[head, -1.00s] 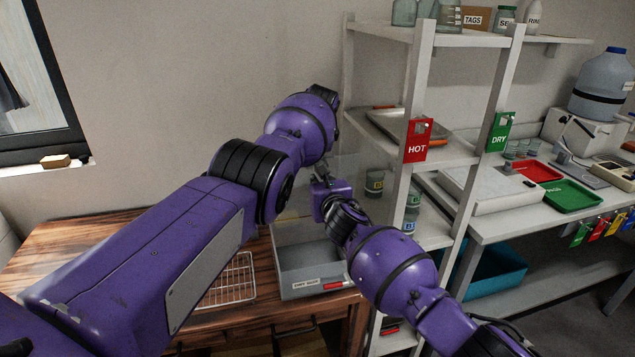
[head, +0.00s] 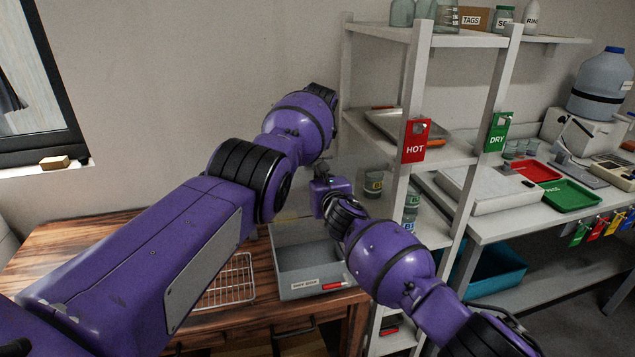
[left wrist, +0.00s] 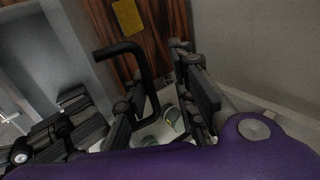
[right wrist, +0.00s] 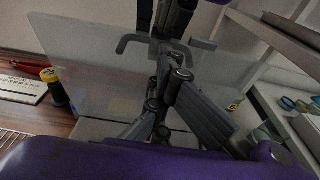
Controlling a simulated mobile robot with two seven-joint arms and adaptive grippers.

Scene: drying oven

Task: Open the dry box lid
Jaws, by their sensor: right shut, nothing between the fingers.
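The dry box is a grey open-topped bin (head: 310,293) with a white label, on the wooden table. Its clear lid (right wrist: 95,75) stands raised in the right wrist view, with a black bent handle (right wrist: 135,40). My right gripper (right wrist: 180,75) is shut and empty, its tips just in front of the lid near the handle; it also shows above the box in the head view (head: 322,172). In the left wrist view, my left gripper (left wrist: 163,75) has its fingers apart, with the black handle (left wrist: 145,62) near and partly between them. The left arm hides that gripper in the head view.
A wire rack (head: 228,283) lies on the table left of the box. A white shelf unit (head: 428,90) with jars and HOT and DRY tags stands close on the right.

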